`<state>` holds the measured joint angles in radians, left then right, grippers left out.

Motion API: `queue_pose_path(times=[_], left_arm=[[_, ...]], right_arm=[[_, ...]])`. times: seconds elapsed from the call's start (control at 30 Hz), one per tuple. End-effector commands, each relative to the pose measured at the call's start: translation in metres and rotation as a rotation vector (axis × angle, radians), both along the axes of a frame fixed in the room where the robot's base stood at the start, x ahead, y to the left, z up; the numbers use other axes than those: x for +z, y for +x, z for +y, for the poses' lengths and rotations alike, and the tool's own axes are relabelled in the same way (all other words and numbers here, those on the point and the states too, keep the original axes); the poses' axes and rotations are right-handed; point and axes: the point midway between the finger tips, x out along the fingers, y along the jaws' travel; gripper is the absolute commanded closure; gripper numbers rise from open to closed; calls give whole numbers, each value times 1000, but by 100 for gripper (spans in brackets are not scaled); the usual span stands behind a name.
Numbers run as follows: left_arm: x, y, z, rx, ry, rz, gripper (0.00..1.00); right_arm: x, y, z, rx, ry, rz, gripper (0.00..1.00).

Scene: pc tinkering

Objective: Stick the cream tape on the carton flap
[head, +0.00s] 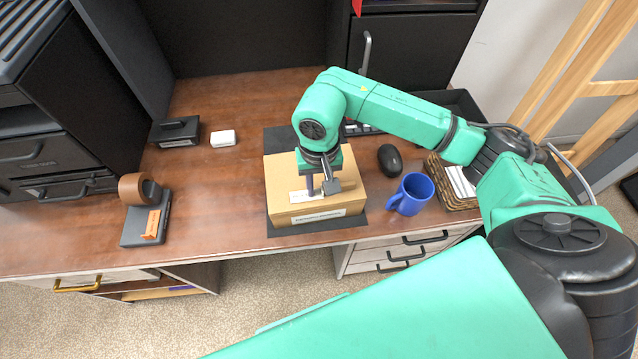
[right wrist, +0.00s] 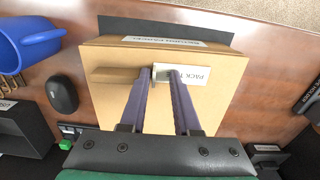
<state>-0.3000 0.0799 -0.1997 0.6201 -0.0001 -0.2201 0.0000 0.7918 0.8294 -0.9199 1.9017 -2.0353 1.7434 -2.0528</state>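The tan carton (head: 287,178) sits closed on a dark mat on the desk, with white labels on its top and front. My right gripper (head: 319,190) points down over the carton top. Its fingers also show in the right wrist view (right wrist: 160,74), a little apart, with a small pale piece between the tips. My left gripper is not in view.
A blue mug (head: 411,194), a black mouse (head: 389,159) and a wicker basket (head: 447,188) stand right of the carton. A dispenser (head: 140,230) with a brown roll (head: 136,188) stands at the left. A white block (head: 222,138) lies behind. The desk between dispenser and carton is clear.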

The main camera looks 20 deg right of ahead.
Motion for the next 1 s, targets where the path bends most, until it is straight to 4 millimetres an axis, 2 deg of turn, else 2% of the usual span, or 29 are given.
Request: queue_pose_path(times=[0.17, 0.27, 0.47, 0.6, 0.73, 0.83, 1.0], left_arm=[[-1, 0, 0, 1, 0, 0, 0], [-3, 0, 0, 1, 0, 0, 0], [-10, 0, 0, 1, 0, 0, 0], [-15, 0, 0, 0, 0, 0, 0], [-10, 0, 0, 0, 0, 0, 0], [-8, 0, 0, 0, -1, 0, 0], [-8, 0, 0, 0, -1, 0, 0]], right_arm=[[2, 1, -1, -3, -3, -1, 62], [10, 2, -1, -3, -3, -3, 62], [51, 2, 0, -2, -2, -7, 62], [92, 1, 1, 0, -2, -8, 62], [128, 1, 1, -1, -4, -6, 62], [142, 1, 2, 0, -4, -3, 62], [146, 0, 2, 0, -2, 0, 62]])
